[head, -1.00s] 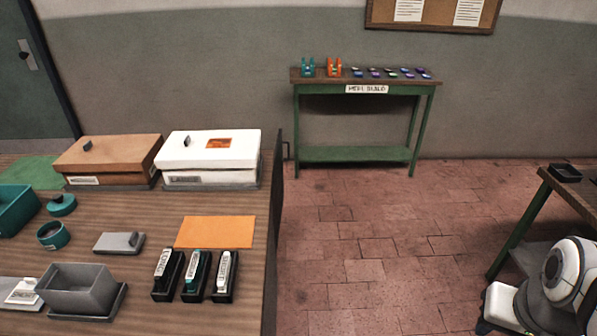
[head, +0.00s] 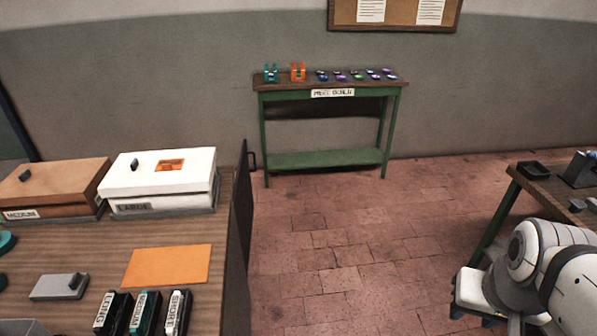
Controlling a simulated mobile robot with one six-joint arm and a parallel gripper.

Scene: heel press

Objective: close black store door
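The black store door (head: 242,210) is a dark upright panel at the right end of the wooden bench, seen nearly edge-on. A small dark handle (head: 252,161) sticks out to the right near its top. The door appears to stand open, but its hinge side and the space behind it are hidden by the bench. My white and grey arm shows at the lower right, well apart from the door. My gripper is out of the picture.
The wooden bench (head: 70,252) holds a brown box (head: 52,182), a white box (head: 158,176), an orange sheet (head: 167,266) and several labelled holders. A green table (head: 330,85) stands at the back wall. Another table (head: 550,190) is at right. Brick floor (head: 345,240) lies clear between.

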